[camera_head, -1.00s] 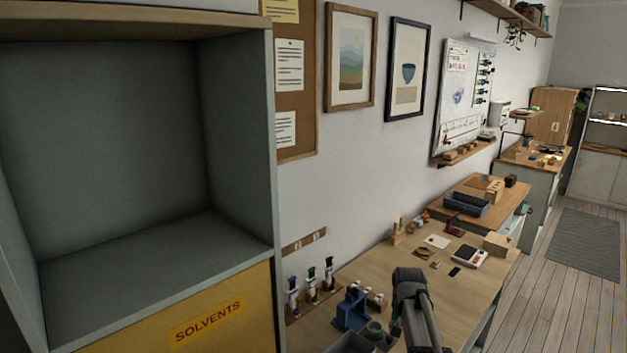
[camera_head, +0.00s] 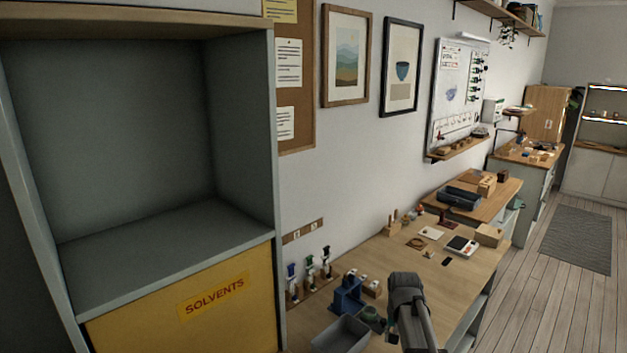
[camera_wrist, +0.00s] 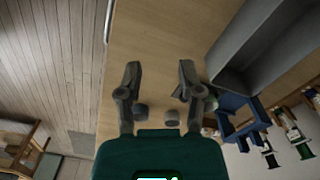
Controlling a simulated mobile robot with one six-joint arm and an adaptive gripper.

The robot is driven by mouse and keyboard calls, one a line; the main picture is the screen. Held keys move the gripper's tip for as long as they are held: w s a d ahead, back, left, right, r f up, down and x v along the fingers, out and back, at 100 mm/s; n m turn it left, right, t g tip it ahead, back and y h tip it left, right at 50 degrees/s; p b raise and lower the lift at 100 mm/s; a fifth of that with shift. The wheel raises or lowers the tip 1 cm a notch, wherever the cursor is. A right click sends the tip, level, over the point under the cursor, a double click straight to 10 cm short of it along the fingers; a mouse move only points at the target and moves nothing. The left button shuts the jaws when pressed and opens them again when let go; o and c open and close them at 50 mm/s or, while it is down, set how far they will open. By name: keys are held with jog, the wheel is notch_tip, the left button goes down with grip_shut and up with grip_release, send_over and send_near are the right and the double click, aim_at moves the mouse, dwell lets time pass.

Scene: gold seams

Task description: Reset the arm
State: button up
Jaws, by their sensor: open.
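My gripper (camera_wrist: 160,72) shows in the wrist view with its two dark fingers spread apart and nothing between them. It is over the wooden workbench (camera_wrist: 150,40), which fills the middle of that view. In the head view, part of my dark grey arm (camera_head: 408,300) shows above the near end of the same workbench (camera_head: 455,288). The gripper's fingertips cannot be made out there.
A grey bin (camera_head: 342,335) and a blue stand (camera_head: 347,295) are left of my arm. A tall grey cabinet (camera_head: 140,255) with a yellow SOLVENTS panel fills the left. Wooden floor (camera_head: 540,290) lies clear at right.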

jog(key=s+a+f+n+b, duration=0.1)
jog(key=s+a+n, duration=0.1)
jog(key=s, duration=0.4)
jog(key=s+a+f+n+b, duration=0.2)
jog(key=s+a, duration=0.1)
jog(key=s, duration=0.4)
jog(key=shift+s+a+f, duration=0.2)
jog(key=shift+s+a, duration=0.05)
jog(key=shift+a, duration=0.15)
